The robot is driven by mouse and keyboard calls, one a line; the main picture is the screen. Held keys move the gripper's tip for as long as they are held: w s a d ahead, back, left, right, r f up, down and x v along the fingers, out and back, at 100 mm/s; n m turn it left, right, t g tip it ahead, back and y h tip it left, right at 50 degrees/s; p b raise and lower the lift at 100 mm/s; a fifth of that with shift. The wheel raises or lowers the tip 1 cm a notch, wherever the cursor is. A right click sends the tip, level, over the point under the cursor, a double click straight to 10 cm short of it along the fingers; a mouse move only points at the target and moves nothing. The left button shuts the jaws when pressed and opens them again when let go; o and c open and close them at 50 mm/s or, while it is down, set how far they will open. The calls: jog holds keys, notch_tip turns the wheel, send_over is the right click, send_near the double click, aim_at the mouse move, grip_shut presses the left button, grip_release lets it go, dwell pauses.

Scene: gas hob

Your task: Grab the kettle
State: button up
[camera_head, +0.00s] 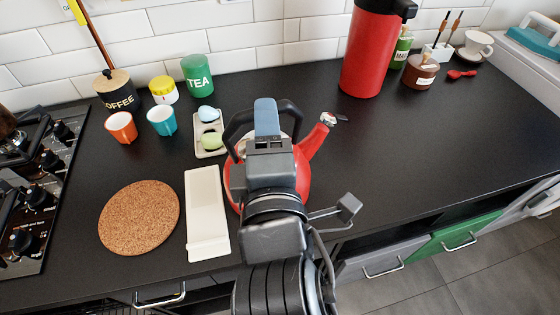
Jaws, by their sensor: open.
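The red kettle (304,178) stands on the black counter, with its spout (325,125) pointing up and to the right. Its black handle (237,121) arches over the top. My gripper (266,112) is over the kettle, at the handle, and hides much of the kettle's body and lid. The jaws are open, but from this angle I see mainly one blue finger. I cannot tell whether the handle lies between the fingers or whether they touch it.
A white tray (207,213) and a cork mat (139,218) lie left of the kettle. An egg holder (211,150), an orange cup (121,127) and a teal cup (162,120) stand behind. A tall red flask (372,50) stands back right. The counter right of the kettle is clear.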

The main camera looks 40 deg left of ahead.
jog(key=x, duration=0.6)
jog(key=shift+w+d+r+p, duration=0.1)
jog(key=shift+w+d+p, duration=0.15)
jog(key=shift+d+p, duration=0.1)
grip_shut()
dwell(1.0)
jog(key=shift+r, duration=0.15)
